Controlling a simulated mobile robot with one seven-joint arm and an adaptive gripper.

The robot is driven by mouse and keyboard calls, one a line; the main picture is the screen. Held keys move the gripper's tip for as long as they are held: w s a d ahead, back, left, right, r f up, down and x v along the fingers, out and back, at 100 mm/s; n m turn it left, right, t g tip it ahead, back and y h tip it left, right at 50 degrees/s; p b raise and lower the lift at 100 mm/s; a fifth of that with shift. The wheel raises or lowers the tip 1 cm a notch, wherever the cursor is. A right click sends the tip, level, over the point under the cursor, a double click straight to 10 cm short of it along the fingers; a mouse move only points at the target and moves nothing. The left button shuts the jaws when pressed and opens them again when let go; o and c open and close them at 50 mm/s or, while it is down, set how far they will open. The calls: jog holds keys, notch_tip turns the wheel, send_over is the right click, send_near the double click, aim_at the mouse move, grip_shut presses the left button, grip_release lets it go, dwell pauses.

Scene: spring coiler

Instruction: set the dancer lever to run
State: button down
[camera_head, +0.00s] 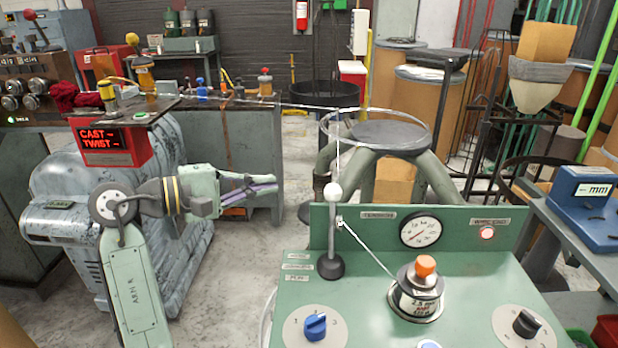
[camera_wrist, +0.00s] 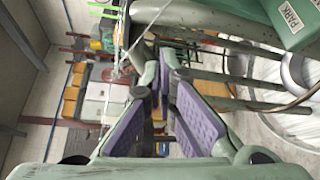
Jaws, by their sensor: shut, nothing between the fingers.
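The dancer lever is a grey rod with a white ball knob (camera_head: 333,191) and a black boot (camera_head: 330,266) on the green console (camera_head: 450,280). It stands nearly upright. Small position labels (camera_head: 298,266) are stacked left of the boot; the lowest is too small to read surely. My gripper (camera_head: 270,184) is left of the knob at about its height, apart from it, pointing right. Its purple-padded fingers meet at the tips, empty. In the wrist view my gripper (camera_wrist: 157,70) shows from behind, with a PARK label (camera_wrist: 290,18) at the top right. I cannot make out the lever there.
A dial gauge (camera_head: 421,230), a lit red lamp (camera_head: 487,233), a blue knob (camera_head: 315,326) and a black knob (camera_head: 527,323) are on the console.

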aim_at(332, 218)
jog(key=shift+d, duration=0.1)
jog(key=r+p+x, duration=0.1)
jog(key=p+x, duration=0.2)
jog(key=x, duration=0.7)
jog(key=shift+s+d+p, duration=0.1)
jog(key=shift+s+p, duration=0.05)
jog(key=shift+s, duration=0.75)
jog(key=shift+s+d+p, duration=0.15)
jog(key=shift+s, duration=0.8)
